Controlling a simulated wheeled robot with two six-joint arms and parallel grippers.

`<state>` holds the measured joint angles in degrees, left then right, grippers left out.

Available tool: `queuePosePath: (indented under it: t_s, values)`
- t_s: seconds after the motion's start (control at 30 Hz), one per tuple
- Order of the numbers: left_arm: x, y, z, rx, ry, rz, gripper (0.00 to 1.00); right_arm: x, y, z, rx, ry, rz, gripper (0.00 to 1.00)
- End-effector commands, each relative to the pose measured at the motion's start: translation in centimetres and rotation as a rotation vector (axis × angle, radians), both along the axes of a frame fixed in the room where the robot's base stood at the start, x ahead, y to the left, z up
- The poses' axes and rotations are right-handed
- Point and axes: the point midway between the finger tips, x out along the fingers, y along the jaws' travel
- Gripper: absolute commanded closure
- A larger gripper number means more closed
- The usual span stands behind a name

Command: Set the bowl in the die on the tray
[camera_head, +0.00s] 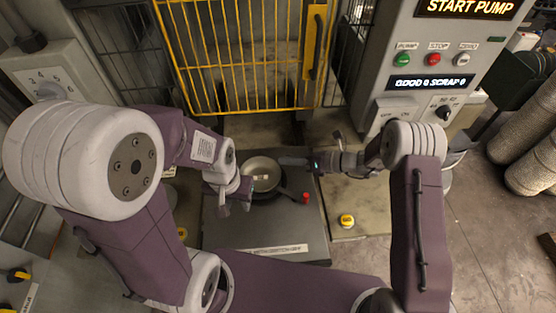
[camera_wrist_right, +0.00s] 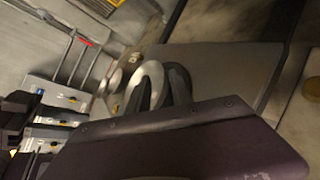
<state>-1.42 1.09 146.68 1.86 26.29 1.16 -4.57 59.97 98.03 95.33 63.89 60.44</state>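The pale round bowl (camera_head: 262,172) is in the middle of the head view. The dark die (camera_head: 270,195) shows below and right of it, on the grey tray (camera_head: 262,228). I cannot tell whether the bowl is seated in the die or just above it. My left gripper (camera_head: 242,190) is at the bowl's left edge; whether its fingers are shut on the rim is unclear. My right gripper (camera_head: 298,162) points left, just right of the bowl and apparently apart from it; its finger opening cannot be made out. The right wrist view shows mostly a purple arm link of mine.
A red knob (camera_head: 306,197) stands at the tray's right. A yellow button (camera_head: 346,221) is on the floor plate further right. A yellow barred gate (camera_head: 250,60) stands behind. A control panel (camera_head: 430,65) with START PUMP lettering is at the upper right.

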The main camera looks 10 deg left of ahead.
Motion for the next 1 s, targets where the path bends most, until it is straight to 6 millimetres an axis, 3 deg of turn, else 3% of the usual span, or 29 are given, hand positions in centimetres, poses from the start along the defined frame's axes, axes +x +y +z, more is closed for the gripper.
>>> queuePosePath:
  t_s: [0.1,0.3,0.73,0.77,0.87,0.9,1.0]
  values:
    - [0.0,0.0,-0.7,0.0,0.0,0.0,0.64,-0.4,-2.8,0.9,0.0,-0.002,-0.005,0.73]
    - [0.0,0.0,-1.0,0.0,0.0,0.0,0.64,-1.0,-5.5,2.2,0.0,0.0,-0.002,0.73]
    - [0.0,0.0,-1.0,0.0,0.0,0.0,0.64,-1.7,-6.1,2.5,-0.023,-0.017,0.026,0.73]
    - [0.0,0.0,-1.0,0.0,0.0,0.0,0.64,-2.5,-6.1,2.6,-0.057,-0.044,0.063,0.73]
    - [0.0,0.0,-1.0,0.0,0.0,0.0,0.64,-8.2,-7.7,2.4,-0.282,-0.247,0.352,0.73]
    - [0.0,0.0,-1.0,0.0,0.0,0.0,0.64,-11.1,-9.4,2.2,-0.399,-0.372,0.528,0.73]
    - [0.0,0.0,-1.0,0.0,0.0,0.0,0.64,-16.8,-15.0,1.9,-0.655,-0.708,1.021,0.73]
